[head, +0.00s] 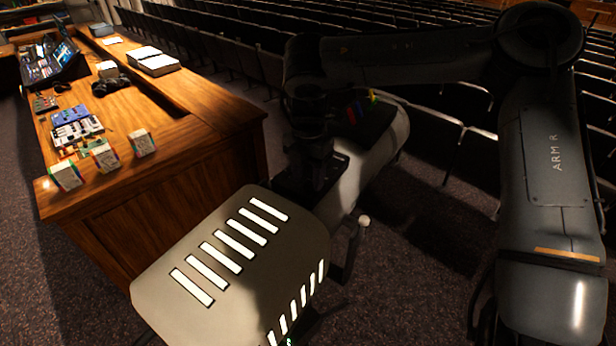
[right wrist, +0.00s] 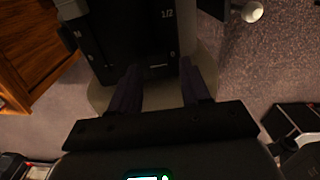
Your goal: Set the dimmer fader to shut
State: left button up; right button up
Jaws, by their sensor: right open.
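A black panel (right wrist: 130,35) with white marks, "1/2" among them, lies on a pale rounded stand (right wrist: 208,55) in the right wrist view; it appears to be the dimmer's scale. In the head view the pale stand (head: 385,160) is right of the desk, partly hidden by my right arm. My right gripper (head: 312,188) points down over the near end of the panel. In the right wrist view its two dark fingers (right wrist: 161,92) are spread, with nothing seen held between them. I cannot make out the fader's handle. My left gripper is not in view.
A lever with a white ball knob (head: 364,220) sticks out beside the stand. A wooden desk (head: 190,150) at left carries a mixing console (head: 45,62), small boxes and papers. Rows of dark seats (head: 230,45) fill the back.

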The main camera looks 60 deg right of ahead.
aim_at(309, 183)
notch_tip(309, 183, up, 10)
jog(key=shift+b, duration=0.45)
jog(key=shift+s+r, duration=0.1)
dwell(0.3)
